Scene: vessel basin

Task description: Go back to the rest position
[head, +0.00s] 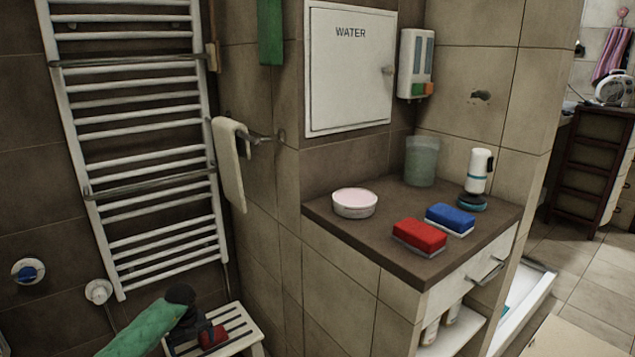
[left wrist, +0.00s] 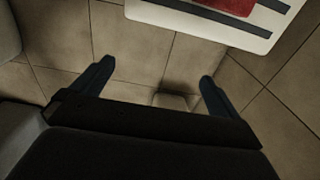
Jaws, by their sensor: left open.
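My left gripper (left wrist: 154,84) is open in the left wrist view, with its two dark fingers wide apart and nothing between them. In the head view my left arm comes in at the bottom left in a green sleeve, and the dark gripper (head: 188,322) is at the near side of a white slatted stool (head: 240,330). A red object (head: 213,336) lies on the stool, partly hidden by the gripper. The stool's corner also shows in the left wrist view (left wrist: 190,22), beyond the fingertips and apart from them. My right gripper is not in view.
A brown counter (head: 385,245) bears a red sponge (head: 419,234), a blue sponge (head: 450,217), a pink-topped round dish (head: 354,202), a greenish cup (head: 421,160) and a white bottle (head: 479,170). A white towel radiator (head: 140,150) is on the left wall. Tiled floor lies below the gripper.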

